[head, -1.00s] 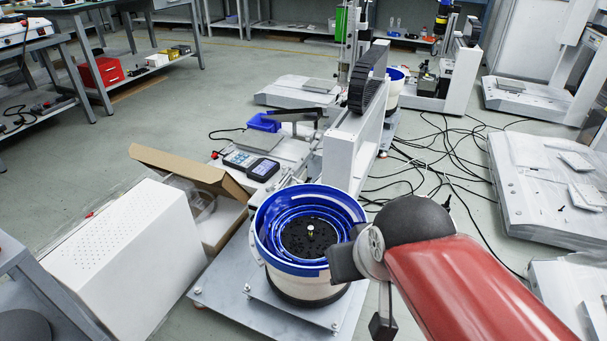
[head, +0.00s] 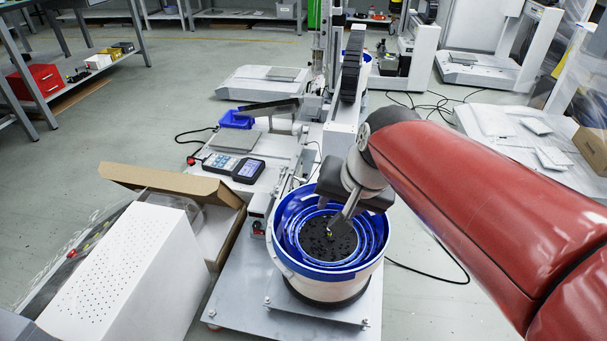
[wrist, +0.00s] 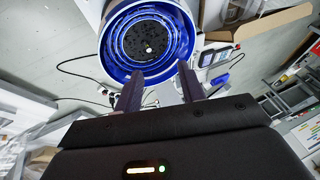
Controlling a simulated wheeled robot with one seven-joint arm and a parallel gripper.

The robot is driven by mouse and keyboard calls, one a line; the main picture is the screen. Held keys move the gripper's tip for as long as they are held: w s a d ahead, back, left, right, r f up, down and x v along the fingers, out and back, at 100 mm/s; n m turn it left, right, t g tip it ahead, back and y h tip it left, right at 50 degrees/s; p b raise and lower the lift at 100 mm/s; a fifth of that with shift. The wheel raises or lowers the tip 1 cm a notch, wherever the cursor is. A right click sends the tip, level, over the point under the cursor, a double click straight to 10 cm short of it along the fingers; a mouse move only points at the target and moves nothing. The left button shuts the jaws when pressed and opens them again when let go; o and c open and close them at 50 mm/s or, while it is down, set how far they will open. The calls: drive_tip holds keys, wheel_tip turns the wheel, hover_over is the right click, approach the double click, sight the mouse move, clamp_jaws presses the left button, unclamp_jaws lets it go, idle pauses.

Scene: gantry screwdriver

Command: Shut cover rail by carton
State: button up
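The open cardboard carton (head: 228,192) stands left of the blue and white bowl feeder (head: 285,250), with one flap raised. A narrow grey rail (head: 262,204) runs beside the carton's right side; I cannot tell for sure whether it is the cover rail or whether it is open. A dark tilted bar (head: 268,107) stands farther back above a blue tray. My gripper (head: 340,218) is over the feeder bowl, hiding part of it. In the wrist view my gripper's fingers (wrist: 160,78) are apart with nothing between them, and the carton (wrist: 270,30) shows at upper right.
A white perforated box (head: 125,270) stands left of the carton. A handheld controller (head: 235,167) lies on the machine bed behind. A white gantry column (head: 345,125) rises behind the feeder. Black cables (head: 430,270) lie on the floor at right. Open floor lies at far left.

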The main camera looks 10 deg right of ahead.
drive_tip(key=w+m+y+p, duration=0.1)
drive_tip(key=w+m, duration=0.5)
drive_tip(key=w, duration=0.6)
drive_tip(key=m+g+y+p, duration=0.1)
drive_tip(key=m+p, duration=0.1)
drive_tip(key=m, duration=0.9)
approach(302, 179)
drive_tip(key=shift+m, duration=0.4)
drive_tip(key=b+x, duration=0.1)
drive_tip(key=x, duration=0.7)
drive_tip(key=shift+d, duration=0.15)
drive_tip(key=shift+w+f, duration=0.15)
drive_tip(key=shift+f, duration=0.25)
clamp_jaws()
drive_tip(key=shift+a+r, duration=0.1)
drive_tip(key=shift+a, duration=0.1)
